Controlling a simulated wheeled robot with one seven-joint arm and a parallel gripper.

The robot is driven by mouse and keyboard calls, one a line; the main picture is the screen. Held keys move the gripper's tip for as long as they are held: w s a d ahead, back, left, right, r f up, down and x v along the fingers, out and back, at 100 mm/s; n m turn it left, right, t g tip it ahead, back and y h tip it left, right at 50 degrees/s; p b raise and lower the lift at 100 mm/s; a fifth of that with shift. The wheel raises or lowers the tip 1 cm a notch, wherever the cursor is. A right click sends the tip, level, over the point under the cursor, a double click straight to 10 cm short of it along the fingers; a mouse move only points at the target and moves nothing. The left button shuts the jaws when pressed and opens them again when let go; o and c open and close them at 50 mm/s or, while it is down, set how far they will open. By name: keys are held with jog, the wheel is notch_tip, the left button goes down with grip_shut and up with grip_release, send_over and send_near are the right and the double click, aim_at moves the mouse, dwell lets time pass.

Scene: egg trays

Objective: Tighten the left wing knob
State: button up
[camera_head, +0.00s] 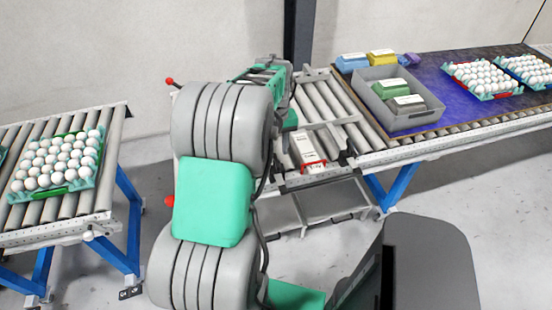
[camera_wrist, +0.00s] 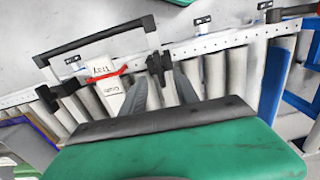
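Two red knobs show in the head view, an upper one (camera_head: 169,81) and a lower one (camera_head: 169,201), both just left of my arm. I cannot tell which is the left wing knob. In the wrist view a red part (camera_wrist: 309,9) shows at the top right corner, apart from my gripper. My gripper (camera_wrist: 157,75) shows there as two grey fingers standing apart, with a black bracket visible between or behind them. I cannot tell whether they touch it. In the head view my arm hides much of the gripper and the near end of the conveyor.
A roller conveyor (camera_head: 324,95) carries a white, red-ended box (camera_head: 305,150). To its right, a table holds a grey crate (camera_head: 376,104) and egg trays (camera_head: 483,92). Another egg tray (camera_head: 91,185) sits on the left conveyor (camera_head: 105,200). Floor shows between the conveyors.

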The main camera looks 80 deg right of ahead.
aim_at(276, 160)
notch_tip(276, 160, down, 6)
jog(key=shift+f+p, duration=0.1)
jog(key=shift+p, duration=0.25)
jog(key=shift+c, duration=0.5)
grip_shut()
jog(key=shift+d, duration=0.15)
